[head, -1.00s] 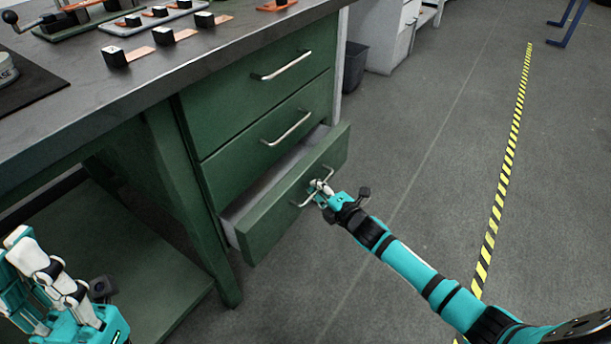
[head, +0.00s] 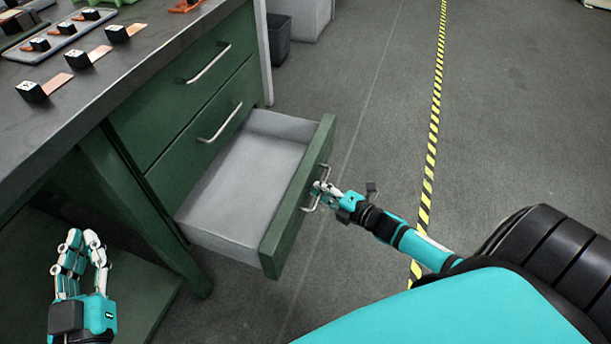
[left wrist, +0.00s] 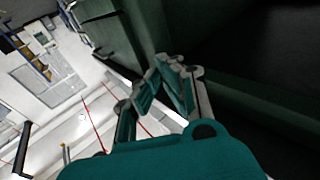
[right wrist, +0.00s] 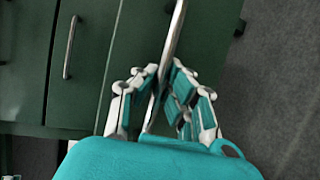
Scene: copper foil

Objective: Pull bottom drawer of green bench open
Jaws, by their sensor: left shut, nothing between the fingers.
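The bottom drawer (head: 250,165) of the green bench (head: 155,130) stands well out, and its pale grey inside is empty. My right gripper (head: 322,187) is at the bar handle (head: 308,207) on the drawer's front. In the right wrist view the handle (right wrist: 172,40) runs between the fingers of my right gripper (right wrist: 166,72), which close around it. My left gripper (head: 82,238) is shut and empty, pointing up beside the bench's open left bay. The left wrist view also shows my left gripper (left wrist: 165,65), with its fingertips together.
The two upper drawers (head: 210,70) are closed. Several small black blocks with copper strips (head: 85,54) lie on the grey benchtop (head: 140,60). A dark bin (head: 279,40) stands behind the bench. The floor right of the drawer is clear, with yellow-black tape (head: 432,140).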

